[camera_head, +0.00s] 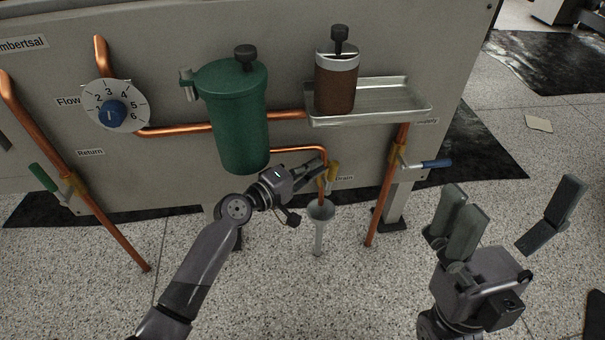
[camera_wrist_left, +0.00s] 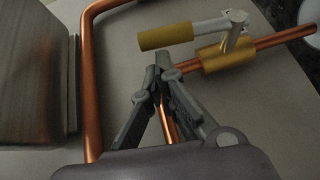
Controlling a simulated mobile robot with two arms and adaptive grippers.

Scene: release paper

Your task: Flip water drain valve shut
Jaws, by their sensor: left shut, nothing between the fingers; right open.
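The drain valve has a yellow handle (camera_head: 333,171) and sits on a thin copper pipe beside the "Drain" label, above a grey funnel (camera_head: 320,209). In the left wrist view the yellow handle (camera_wrist_left: 168,36) runs roughly along the pipe, joined by a metal lever to the brass valve body (camera_wrist_left: 228,55). My left gripper (camera_head: 320,167) is shut and empty, close beside the valve. In the left wrist view its fingertips (camera_wrist_left: 165,72) are just below the handle; I cannot tell if they touch. My right gripper (camera_head: 512,195) is open and empty, away from the panel at right.
A green canister (camera_head: 235,115) hangs just above my left gripper. A metal tray (camera_head: 385,97) holds a brown canister (camera_head: 336,84). A blue-handled valve (camera_head: 428,164) is to the right, a green-handled valve (camera_head: 43,177) and a dial (camera_head: 116,105) to the left.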

